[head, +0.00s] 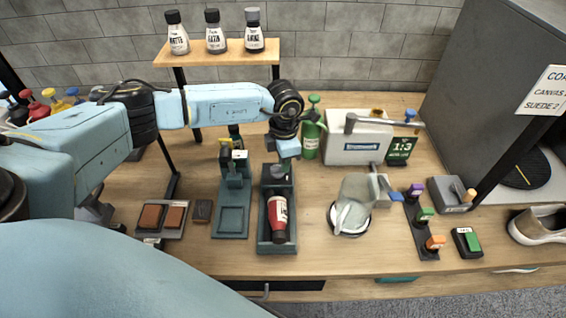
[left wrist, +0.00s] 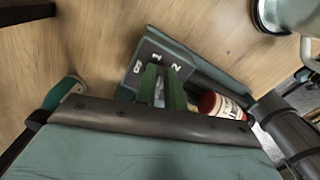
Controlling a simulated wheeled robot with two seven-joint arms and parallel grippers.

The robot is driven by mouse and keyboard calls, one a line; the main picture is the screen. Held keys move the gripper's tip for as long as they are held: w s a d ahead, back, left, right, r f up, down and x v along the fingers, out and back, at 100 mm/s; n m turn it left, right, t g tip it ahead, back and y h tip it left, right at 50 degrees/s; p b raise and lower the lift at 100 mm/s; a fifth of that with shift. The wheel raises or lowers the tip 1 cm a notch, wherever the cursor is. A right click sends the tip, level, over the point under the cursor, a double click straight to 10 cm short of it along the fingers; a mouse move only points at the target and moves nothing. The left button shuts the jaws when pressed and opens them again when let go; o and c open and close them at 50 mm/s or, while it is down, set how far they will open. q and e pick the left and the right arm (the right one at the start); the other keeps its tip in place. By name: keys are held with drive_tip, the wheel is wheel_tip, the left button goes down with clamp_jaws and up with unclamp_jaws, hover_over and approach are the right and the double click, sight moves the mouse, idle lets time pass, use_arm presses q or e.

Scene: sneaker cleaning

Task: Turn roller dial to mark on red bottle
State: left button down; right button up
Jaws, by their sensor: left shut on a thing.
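The red bottle (head: 279,218), with a white label and dark cap, lies in a dark teal roller tray (head: 262,238). In the left wrist view the red bottle (left wrist: 222,107) shows partly beside the roller's end plate (left wrist: 142,56), which carries the marks 0, 1 and 2. My left gripper (head: 281,166) reaches down to the tray's far end. In the left wrist view its green fingers (left wrist: 162,88) are shut on the roller dial (left wrist: 160,95) in front of that plate. The dial is mostly hidden by the fingers, so its setting cannot be read. My right gripper is not in view.
A teal stand (head: 231,222) is just left of the tray. A clear cup (head: 353,205) stands to the right, with a strip of coloured knobs (head: 422,222) beyond. The front table edge is clear.

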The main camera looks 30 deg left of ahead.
sight(283, 175)
use_arm(q)
drive_tip(key=m, duration=0.1)
drive_tip(key=m+b, duration=0.1)
drive_tip(key=m, duration=0.1)
drive_tip(key=m+b, duration=0.1)
drive_tip(key=shift+s+d+m, duration=0.2)
drive_tip(key=shift+s+m, duration=0.05)
drive_tip(key=shift+m, duration=0.15)
drive_tip(key=m+b, duration=0.1)
drive_tip(key=m, duration=0.1)
drive_tip(key=m+b, duration=0.1)
drive_tip(key=m, duration=0.1)
drive_tip(key=shift+s+d+m, duration=0.1)
drive_tip(key=shift+s+m, duration=0.2)
drive_tip(key=shift+s, duration=0.05)
drive_tip(key=shift+b, duration=0.3)
drive_tip(key=c, duration=1.5)
unclamp_jaws()
wheel_tip(283, 175, up, 14)
drive_tip(key=shift+f, duration=0.25)
drive_tip(key=shift+s, duration=0.1)
